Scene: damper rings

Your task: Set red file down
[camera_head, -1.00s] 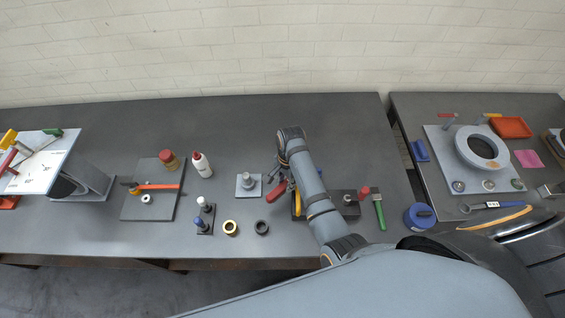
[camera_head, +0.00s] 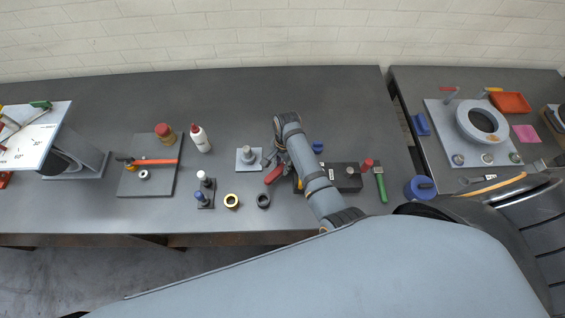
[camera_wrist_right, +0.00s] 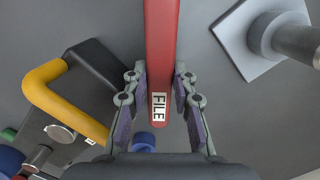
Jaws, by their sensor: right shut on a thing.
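The red file (camera_wrist_right: 162,60), with a white FILE label, runs between the fingers of my right gripper (camera_wrist_right: 160,103) in the right wrist view. The fingers are shut on it near the label. In the head view a red end of the file (camera_head: 273,174) shows beside my right gripper (camera_head: 279,157), just right of a small grey plate with a post (camera_head: 249,160). My forearm hides part of this area. I cannot tell whether the file touches the table. My left gripper is not in view.
A yellow handle (camera_wrist_right: 45,85) on a black block lies left of the file. The plate and post (camera_wrist_right: 268,40) are close on its right. The back of the table is clear.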

